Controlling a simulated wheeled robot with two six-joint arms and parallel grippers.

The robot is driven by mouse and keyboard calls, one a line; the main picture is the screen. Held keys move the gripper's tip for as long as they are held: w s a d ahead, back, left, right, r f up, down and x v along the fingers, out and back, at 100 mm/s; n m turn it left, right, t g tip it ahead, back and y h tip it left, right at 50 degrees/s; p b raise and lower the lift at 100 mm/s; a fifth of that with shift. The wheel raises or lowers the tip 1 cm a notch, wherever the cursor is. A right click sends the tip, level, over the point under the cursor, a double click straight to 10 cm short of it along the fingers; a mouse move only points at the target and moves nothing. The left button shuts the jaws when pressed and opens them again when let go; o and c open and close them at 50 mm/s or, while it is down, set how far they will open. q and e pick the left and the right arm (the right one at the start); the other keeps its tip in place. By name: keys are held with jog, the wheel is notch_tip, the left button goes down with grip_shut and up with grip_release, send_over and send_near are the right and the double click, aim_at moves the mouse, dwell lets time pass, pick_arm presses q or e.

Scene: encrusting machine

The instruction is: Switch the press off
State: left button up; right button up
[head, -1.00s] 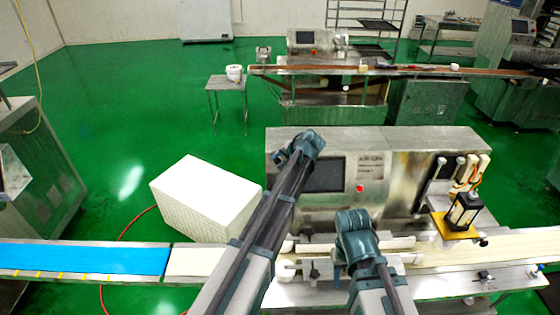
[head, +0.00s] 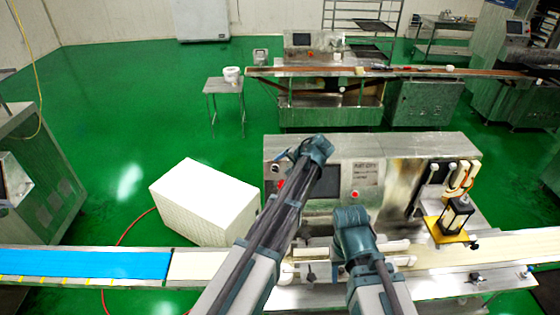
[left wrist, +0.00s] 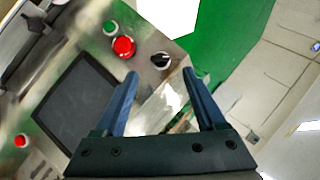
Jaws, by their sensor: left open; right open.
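The press (head: 400,163) is the steel machine in front of me, with a dark screen and controls on its panel. In the left wrist view the panel carries a black knob (left wrist: 160,60), a large red button (left wrist: 124,46), a green button (left wrist: 110,27) and a smaller red button (left wrist: 21,141) beyond the screen (left wrist: 75,108). My left gripper (left wrist: 162,74) is open and empty; the knob shows between its fingertips, though I cannot tell how far off it is. My right gripper (head: 338,262) is low before the press, its fingers mostly hidden by its arm.
A conveyor with a blue belt (head: 90,262) runs in front of the press. A white box (head: 206,200) stands on the green floor left of it. A yellow-based fixture (head: 452,225) is at the press's right end. Another machine line (head: 330,90) stands behind.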

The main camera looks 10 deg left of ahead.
pick_arm(q)
jog(key=p+v, duration=0.2)
jog(key=v, duration=0.3)
jog(key=shift+p, duration=0.3)
jog(key=s+a+f+n+g+h, duration=0.1)
jog(key=s+f+g+h, duration=0.15)
jog(key=s, duration=1.05)
jog(key=s+a+f+n+g+h, duration=0.1)
jog(key=s+f+n+g+h, duration=0.2)
jog(key=s, duration=1)
jog(key=s+d+f+m+b, duration=0.2)
jog(key=d+f+b, duration=0.3)
jog(key=f+b, duration=0.7)
jog(key=s+d+f+m+b, duration=0.3)
jog(key=d+f+b, duration=0.3)
jog(key=f+b, duration=0.6)
jog(key=shift+s+f, duration=0.2)
jog(key=shift+s, duration=0.1)
jog(key=shift+d, duration=0.1)
